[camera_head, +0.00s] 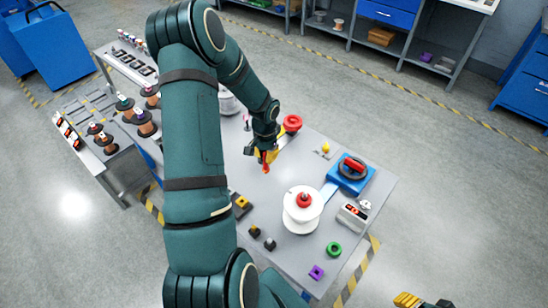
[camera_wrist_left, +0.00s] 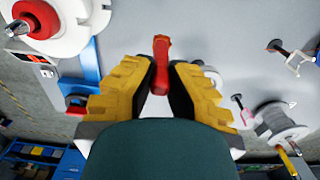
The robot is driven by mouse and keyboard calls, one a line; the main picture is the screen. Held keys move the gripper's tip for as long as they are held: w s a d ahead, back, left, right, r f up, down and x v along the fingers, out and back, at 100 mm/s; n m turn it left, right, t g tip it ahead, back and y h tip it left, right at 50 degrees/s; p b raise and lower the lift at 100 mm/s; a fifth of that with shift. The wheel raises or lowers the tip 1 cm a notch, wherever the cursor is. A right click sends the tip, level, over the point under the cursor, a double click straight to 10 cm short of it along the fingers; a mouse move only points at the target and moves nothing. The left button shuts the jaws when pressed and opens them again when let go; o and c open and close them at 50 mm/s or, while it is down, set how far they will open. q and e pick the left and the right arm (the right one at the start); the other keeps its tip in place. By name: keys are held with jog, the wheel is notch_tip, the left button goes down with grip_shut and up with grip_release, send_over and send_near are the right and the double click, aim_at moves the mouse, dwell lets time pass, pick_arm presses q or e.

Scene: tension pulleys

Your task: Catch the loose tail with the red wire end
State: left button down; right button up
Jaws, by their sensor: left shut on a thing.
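My left gripper (camera_head: 264,155) is above the grey table, and its jaws are shut on the red wire end (camera_head: 266,167), which points down. In the left wrist view, the red wire end (camera_wrist_left: 160,62) stands between the yellow, ridged fingers of the gripper (camera_wrist_left: 159,82). I cannot make out the loose tail in either view. A white spool with a red hub (camera_head: 303,213) stands apart from the gripper, nearer the table's front; it also shows in the left wrist view (camera_wrist_left: 75,38). Part of my right gripper (camera_head: 420,301) shows at the bottom edge; its jaw state is unclear.
A red pulley (camera_head: 292,123) is behind the gripper. A blue unit with a black wheel (camera_head: 350,181) and a white meter (camera_head: 352,216) are at the right. A green ring (camera_head: 333,249) and purple piece (camera_head: 316,272) lie in front. Spools (camera_head: 144,127) stand on the left rack.

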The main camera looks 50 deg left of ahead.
pick_arm(q)
jog(key=a+f+b, duration=0.3)
jog(key=a, duration=1)
jog(key=a+f+b, duration=0.3)
jog(key=a, duration=1)
jog(key=shift+s+a+b, duration=0.2)
jog(key=shift+s+b, duration=0.2)
jog(key=shift+s, duration=0.05)
notch_tip(320, 180, down, 4)
jog(key=b, duration=0.3)
jog(key=shift+f, duration=0.15)
dwell(0.8)
